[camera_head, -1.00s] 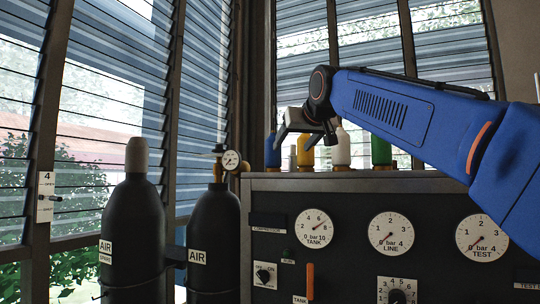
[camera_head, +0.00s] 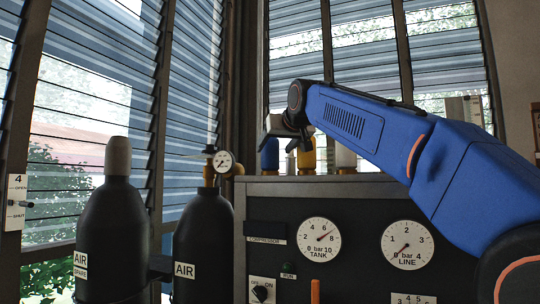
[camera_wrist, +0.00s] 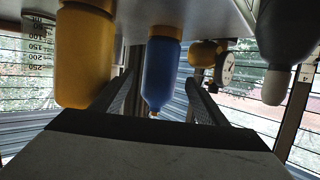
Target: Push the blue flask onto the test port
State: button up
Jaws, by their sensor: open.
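The blue flask (camera_head: 269,158) stands on top of the dark console, at the left of a row of flasks. It is the nearest of them to my gripper (camera_head: 280,140), which is at its upper right in the head view. In the upside-down wrist view the blue flask (camera_wrist: 162,70) shows between the two open fingers (camera_wrist: 160,95), with its narrow tip towards the palm. I see no contact with it. The yellow flask (camera_wrist: 85,55) is beside the left finger there. I cannot make out the test port.
A yellow flask (camera_head: 306,157) and a white flask (camera_head: 345,158) stand right of the blue one. The console (camera_head: 365,275) carries gauges and switches. Two black air cylinders (camera_head: 110,240) and a small gauge (camera_head: 223,161) are at the left. Louvred windows are behind.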

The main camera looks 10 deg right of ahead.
aim_at(273, 149)
jog(key=shift+x, duration=2.7)
jog(key=shift+c, duration=0.7)
jog(key=shift+r, duration=0.1)
grip_shut()
